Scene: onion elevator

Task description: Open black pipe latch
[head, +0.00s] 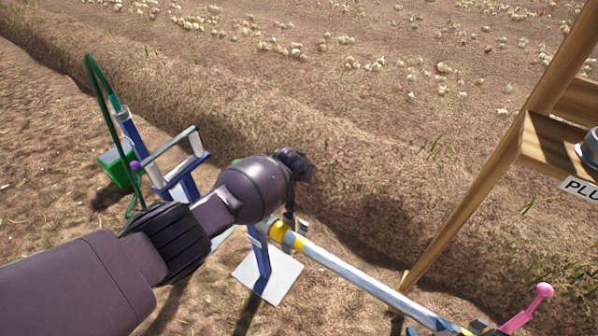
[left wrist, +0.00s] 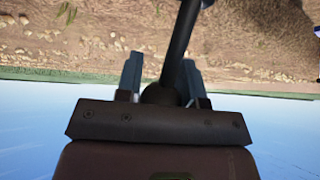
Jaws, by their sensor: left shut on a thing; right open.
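The black pipe latch (left wrist: 182,38) shows in the left wrist view as a dark bar ending in a round knob. My left gripper (left wrist: 163,78) is shut on it, one finger on each side of the knob. In the head view my left arm reaches over the pipe joint, and my wrist hides most of the latch and fingers. The pipe (head: 350,272) runs from a yellow-banded joint (head: 288,238) toward the lower right. My right gripper (head: 428,327) barely shows at the bottom edge, open, near the pipe's lower end.
A pink lever (head: 528,308) sits at the lower right. A wooden stand (head: 462,195) with a sign rises at the right. Blue posts, a green box (head: 118,168) and a green hose (head: 93,85) stand left. Bare soil with scattered onions lies behind.

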